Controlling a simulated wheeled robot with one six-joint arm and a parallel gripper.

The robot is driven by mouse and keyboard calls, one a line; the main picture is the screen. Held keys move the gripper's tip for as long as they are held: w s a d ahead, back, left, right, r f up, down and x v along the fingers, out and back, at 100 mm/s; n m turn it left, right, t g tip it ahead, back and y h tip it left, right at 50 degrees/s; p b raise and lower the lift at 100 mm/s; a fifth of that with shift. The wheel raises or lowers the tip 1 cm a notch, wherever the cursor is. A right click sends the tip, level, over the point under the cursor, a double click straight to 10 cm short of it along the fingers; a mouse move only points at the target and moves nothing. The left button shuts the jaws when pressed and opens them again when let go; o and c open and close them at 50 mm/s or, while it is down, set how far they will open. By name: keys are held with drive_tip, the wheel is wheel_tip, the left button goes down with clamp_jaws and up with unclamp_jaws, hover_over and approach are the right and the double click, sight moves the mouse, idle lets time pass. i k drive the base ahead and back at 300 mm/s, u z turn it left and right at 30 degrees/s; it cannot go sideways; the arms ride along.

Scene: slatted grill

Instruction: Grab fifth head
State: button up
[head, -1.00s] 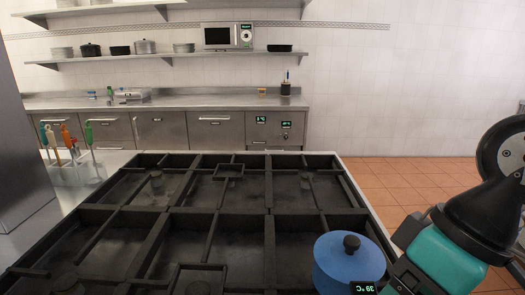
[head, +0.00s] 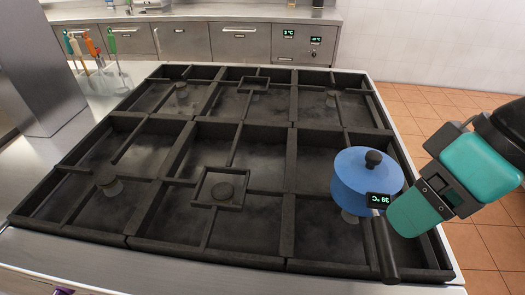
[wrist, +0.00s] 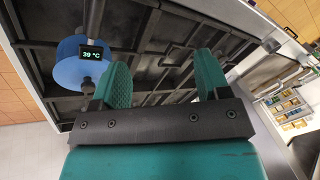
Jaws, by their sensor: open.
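The stove top (head: 292,150) is a dark slatted grate with six sections. None carries a number, so I cannot tell which is the fifth head. A blue lidded pot (head: 362,182) with a black knob and a dark handle is over the front right section; it also shows in the wrist view (wrist: 75,62). My gripper (wrist: 163,78) has its teal fingers apart with nothing between them. In the head view, it is beside the pot's right side.
A small display (head: 378,200) reading 39 °C is at the pot's front. Several colour-handled utensils (head: 92,45) stand in a holder at back left. Steel drawers (head: 240,42) line the back wall. Orange tiled floor (head: 430,105) lies to the right of the stove.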

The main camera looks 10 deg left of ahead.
sight(223, 192)
drive_tip(key=k, duration=1.3)
drive_tip(key=u, duration=0.7)
drive_tip(key=i, duration=1)
drive_tip(key=u, duration=0.3)
